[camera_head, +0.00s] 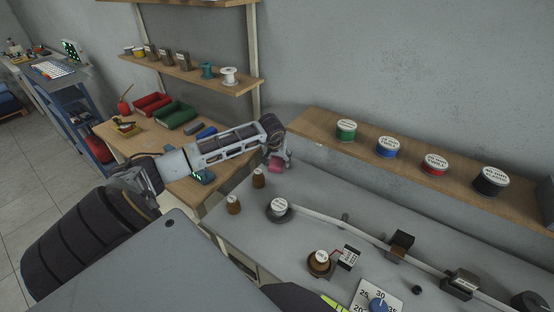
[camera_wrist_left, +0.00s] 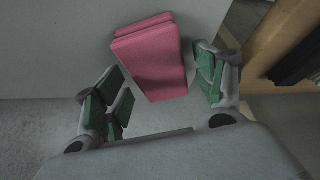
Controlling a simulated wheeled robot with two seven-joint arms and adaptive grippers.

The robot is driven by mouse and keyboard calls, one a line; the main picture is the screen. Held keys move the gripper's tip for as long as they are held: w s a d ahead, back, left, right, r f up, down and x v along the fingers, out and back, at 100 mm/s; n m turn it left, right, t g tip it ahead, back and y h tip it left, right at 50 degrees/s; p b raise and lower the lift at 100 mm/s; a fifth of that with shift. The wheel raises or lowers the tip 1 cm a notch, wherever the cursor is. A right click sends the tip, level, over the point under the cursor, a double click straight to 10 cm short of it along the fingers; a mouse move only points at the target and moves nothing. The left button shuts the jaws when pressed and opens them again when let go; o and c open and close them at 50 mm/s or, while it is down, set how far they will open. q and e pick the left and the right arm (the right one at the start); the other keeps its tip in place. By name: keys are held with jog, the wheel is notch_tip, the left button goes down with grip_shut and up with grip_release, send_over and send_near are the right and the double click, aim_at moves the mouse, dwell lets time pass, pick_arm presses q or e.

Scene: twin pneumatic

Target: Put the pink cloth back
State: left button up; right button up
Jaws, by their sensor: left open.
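The pink cloth (camera_wrist_left: 152,62) is a folded block. In the left wrist view it lies between the green-padded fingers of my left gripper (camera_wrist_left: 160,88), closer to the right finger, with a gap to the left one. The left gripper is open. In the head view the left gripper (camera_head: 275,155) is at the far left part of the grey bench, against the wall side. Only a small piece of the pink cloth (camera_head: 277,163) shows beneath it there; the rest is hidden.
A wooden shelf (camera_head: 320,136) with several labelled spools runs along the wall. A wooden bench (camera_head: 130,145) with red and green bins is at left.

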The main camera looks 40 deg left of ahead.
pick_arm(q)
jog(key=shift+r, duration=0.1)
jog(key=b+v, duration=0.1)
jog(key=v, duration=1.1)
dwell(0.6)
dwell(0.4)
